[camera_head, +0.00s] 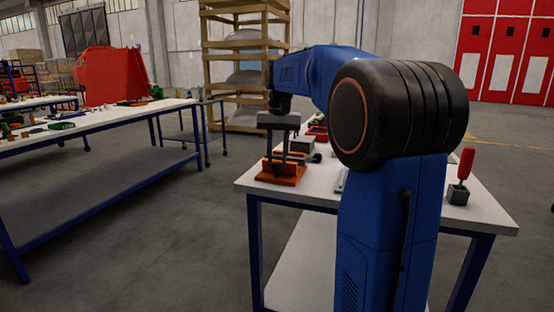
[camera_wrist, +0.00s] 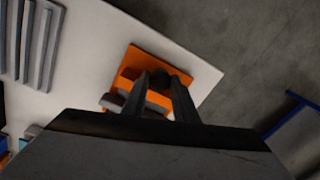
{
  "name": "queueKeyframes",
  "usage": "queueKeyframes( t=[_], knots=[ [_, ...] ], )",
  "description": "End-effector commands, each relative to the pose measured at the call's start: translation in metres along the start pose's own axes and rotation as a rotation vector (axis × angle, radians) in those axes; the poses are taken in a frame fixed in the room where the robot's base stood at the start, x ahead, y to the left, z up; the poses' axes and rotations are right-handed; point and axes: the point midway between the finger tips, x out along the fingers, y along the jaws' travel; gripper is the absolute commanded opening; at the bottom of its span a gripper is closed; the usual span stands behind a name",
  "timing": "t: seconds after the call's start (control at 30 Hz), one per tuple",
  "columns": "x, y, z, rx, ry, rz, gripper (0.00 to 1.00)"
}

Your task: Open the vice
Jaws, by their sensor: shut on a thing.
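The vice, with an orange base (camera_head: 280,178) and grey blocks (camera_head: 303,145), stands at the left corner of the white-topped table in the head view. In the wrist view its orange base (camera_wrist: 127,72) lies beneath and around my fingers. My gripper (camera_head: 283,164) points straight down over the vice. The wrist view shows its two dark fingers (camera_wrist: 165,82) close together around a dark part of the vice. The fingers hide much of that part, so I cannot tell exactly which piece is between them.
The white tabletop (camera_head: 490,217) carries a red-handled tool (camera_head: 464,168) on the right and a red tray (camera_head: 318,132) behind the vice. Grey bars (camera_wrist: 32,45) lie on the table in the wrist view. Open floor separates this table from the long left workbench (camera_head: 70,140).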

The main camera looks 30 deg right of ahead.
Motion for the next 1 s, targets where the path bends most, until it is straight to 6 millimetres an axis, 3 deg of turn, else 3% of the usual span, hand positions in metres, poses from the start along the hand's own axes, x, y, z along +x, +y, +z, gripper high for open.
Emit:
queueKeyframes(
  t=[0.3, 0.77, 0.8, 0.83, 1.0],
  knots=[
    [-0.0001, -0.0001, -0.0004, -0.109, -0.004, 0.000, 0.04],
    [-0.0005, -0.0002, -0.0011, -0.122, -0.002, 0.000, 0.04],
    [-0.0005, -0.0002, -0.0012, -0.122, -0.002, 0.000, 0.36],
    [-0.0005, -0.0001, -0.0012, -0.122, -0.002, 0.000, 0.43],
    [-0.0004, 0.0006, -0.0011, -0.121, -0.002, 0.001, 0.45]
  ],
)
